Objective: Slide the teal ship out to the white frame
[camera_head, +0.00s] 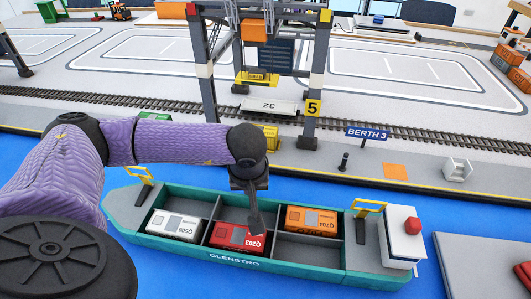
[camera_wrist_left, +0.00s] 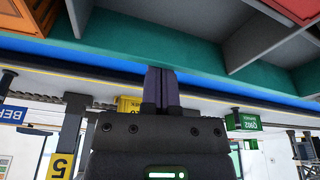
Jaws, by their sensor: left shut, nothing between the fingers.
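The teal ship (camera_head: 180,250), marked GLENSTRO, floats on the blue surface alongside the quay. Its divided hold carries a white container (camera_head: 174,225), a red container (camera_head: 238,237) and an orange container (camera_head: 312,220). My left gripper (camera_head: 256,228) is shut and empty, pointing down over the middle of the hold and partly covering the red container. In the left wrist view its closed fingers (camera_wrist_left: 161,88) overlap the ship's teal side wall (camera_wrist_left: 115,45); I cannot tell whether they touch it. I cannot make out a white frame on the water. My right gripper is not in view.
The quay with a black bollard (camera_head: 343,161) and a BERTH 3 sign (camera_head: 367,133) runs behind the ship. A gantry crane (camera_head: 317,75) stands over the rails. A grey platform (camera_head: 487,262) lies at the lower right, with blue between it and the ship.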

